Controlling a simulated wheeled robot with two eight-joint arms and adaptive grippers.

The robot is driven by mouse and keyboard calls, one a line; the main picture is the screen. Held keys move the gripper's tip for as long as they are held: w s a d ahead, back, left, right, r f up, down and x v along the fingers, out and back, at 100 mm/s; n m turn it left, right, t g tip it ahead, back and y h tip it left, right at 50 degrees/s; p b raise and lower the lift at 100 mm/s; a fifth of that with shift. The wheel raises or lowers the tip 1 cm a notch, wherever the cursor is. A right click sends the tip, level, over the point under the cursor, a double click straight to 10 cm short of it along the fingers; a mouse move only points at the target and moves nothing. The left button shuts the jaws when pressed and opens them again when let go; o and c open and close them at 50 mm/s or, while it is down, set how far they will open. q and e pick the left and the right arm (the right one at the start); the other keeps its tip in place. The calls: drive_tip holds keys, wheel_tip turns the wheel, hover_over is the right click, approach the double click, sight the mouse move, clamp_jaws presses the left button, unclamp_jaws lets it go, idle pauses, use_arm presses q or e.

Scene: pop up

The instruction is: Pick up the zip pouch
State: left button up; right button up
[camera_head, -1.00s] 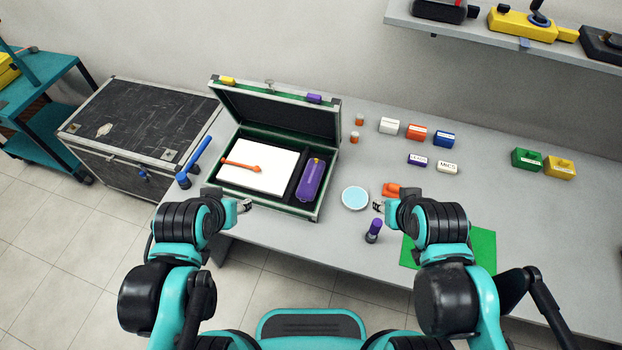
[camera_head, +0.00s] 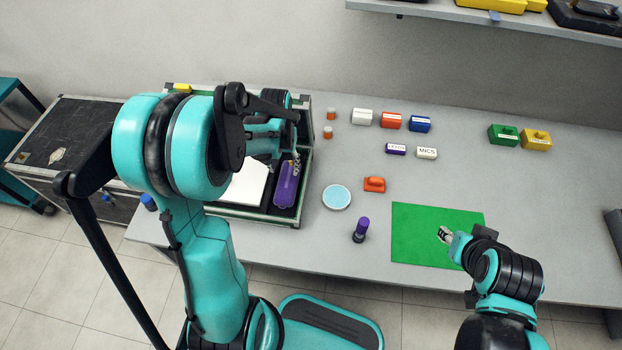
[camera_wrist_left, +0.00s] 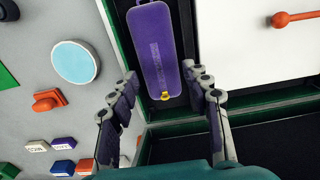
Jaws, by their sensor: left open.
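The purple zip pouch (camera_head: 287,184) lies in the right compartment of the open case (camera_head: 306,165). The left wrist view shows the pouch (camera_wrist_left: 157,50) whole, with a yellow zip pull at its near end. My left gripper (camera_head: 294,161) is over the case at the far end of the pouch. In the left wrist view my left gripper (camera_wrist_left: 160,76) is open, its fingers on either side of the pouch's line and nothing between them held. My right gripper (camera_head: 445,236) is over the green mat (camera_head: 421,221); its jaws are too small to judge.
A white board (camera_head: 245,186) fills the case's left part, partly behind my left arm. Labelled blocks (camera_head: 391,121) sit farther back. The case lid stands raised behind.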

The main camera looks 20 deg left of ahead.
sight(287, 181)
use_arm(q)
drive_tip(key=f, duration=0.1)
drive_tip(key=f+b, duration=0.1)
drive_tip(key=f, duration=0.1)
drive_tip(key=shift+w+d, duration=0.15)
drive_tip(key=shift+w, duration=0.05)
wheel_tip(287, 181, down, 6)
drive_tip(key=b, duration=0.3)
drive_tip(key=shift+r, duration=0.35)
drive_tip(key=c, duration=1)
